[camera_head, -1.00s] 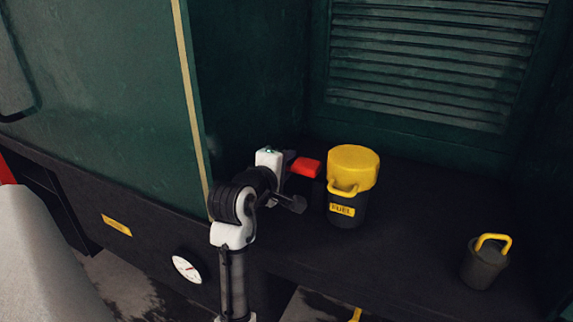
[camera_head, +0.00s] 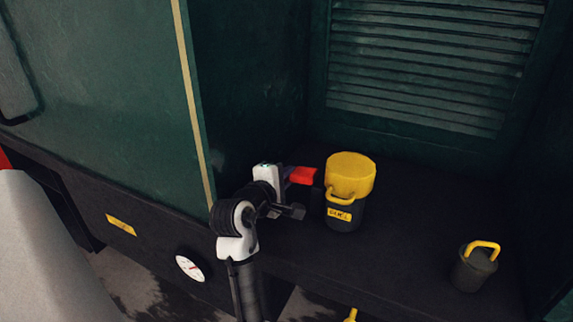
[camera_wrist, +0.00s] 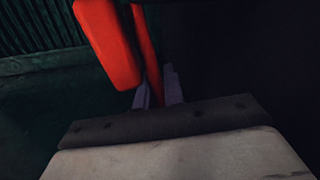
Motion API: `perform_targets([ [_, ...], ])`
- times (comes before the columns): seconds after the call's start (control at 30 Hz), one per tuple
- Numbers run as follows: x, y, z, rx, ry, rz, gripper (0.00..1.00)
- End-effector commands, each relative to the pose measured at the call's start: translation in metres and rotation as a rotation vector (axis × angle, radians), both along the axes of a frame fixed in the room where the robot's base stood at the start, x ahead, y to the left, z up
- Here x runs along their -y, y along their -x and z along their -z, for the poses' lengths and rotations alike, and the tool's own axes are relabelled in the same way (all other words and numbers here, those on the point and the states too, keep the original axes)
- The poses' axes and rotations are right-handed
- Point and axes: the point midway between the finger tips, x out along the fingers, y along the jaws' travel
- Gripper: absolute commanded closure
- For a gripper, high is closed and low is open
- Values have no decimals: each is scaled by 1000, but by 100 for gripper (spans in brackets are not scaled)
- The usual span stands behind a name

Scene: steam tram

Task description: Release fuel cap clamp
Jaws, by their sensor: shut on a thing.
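The fuel container (camera_head: 343,213) is a dark upright cylinder with a yellow cap (camera_head: 351,172), a yellow loop handle and a yellow label. The red clamp lever (camera_head: 303,175) is just left of the cap. My gripper (camera_head: 290,182) is at the lever's left end, beside the container. In the wrist view the red lever (camera_wrist: 108,45) shows as a wide block with a thin red rod beside it. The gripper's fingers (camera_wrist: 158,88) are shut around the lower part of this rod. The clamp's joint with the container is hidden in shadow.
A small dark canister (camera_head: 473,270) with a yellow handle stands to the right on the dark shelf. A green louvred panel (camera_head: 430,70) closes the back, and a green wall stands at left. A white gauge (camera_head: 190,268) is on the front edge. Shelf between containers is clear.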

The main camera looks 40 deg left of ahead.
Motion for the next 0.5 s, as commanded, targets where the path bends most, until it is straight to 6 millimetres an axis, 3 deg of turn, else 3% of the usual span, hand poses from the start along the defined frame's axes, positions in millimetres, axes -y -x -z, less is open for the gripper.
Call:
perform_targets([
  [0.3, 1, 0, 2, 1, 12, 1, 100],
  [0.33, 1, 0, 2, 1, 12, 1, 87],
  [0.5, 0, 0, 2, 1, 11, 1, 67],
])
